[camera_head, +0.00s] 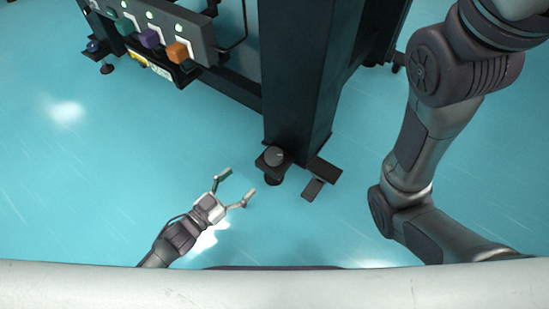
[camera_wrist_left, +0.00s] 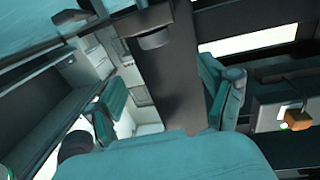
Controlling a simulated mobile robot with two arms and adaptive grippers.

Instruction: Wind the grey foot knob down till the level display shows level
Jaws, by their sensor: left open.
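The grey foot knob (camera_head: 274,156) is a round, ridged knob on a dark bracket at the base of the thick dark table leg (camera_head: 305,75). A dark foot (camera_head: 273,179) is below it. My left gripper (camera_head: 237,184) is open and empty, to the left of the knob and a little nearer, its fingers pointing towards the leg with a gap between. In the left wrist view a dark column (camera_wrist_left: 170,80) stands beyond the fingers; I cannot make out the knob there for sure. I cannot pick out a level display with a readable state. My right gripper is out of view.
A dark panel (camera_head: 200,35) at the upper left carries green, purple and orange blocks (camera_head: 178,52) with small lights. A dark pedal-like plate (camera_head: 313,189) juts out right of the foot. My right arm fills the right side. The teal floor (camera_head: 100,160) at left is clear.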

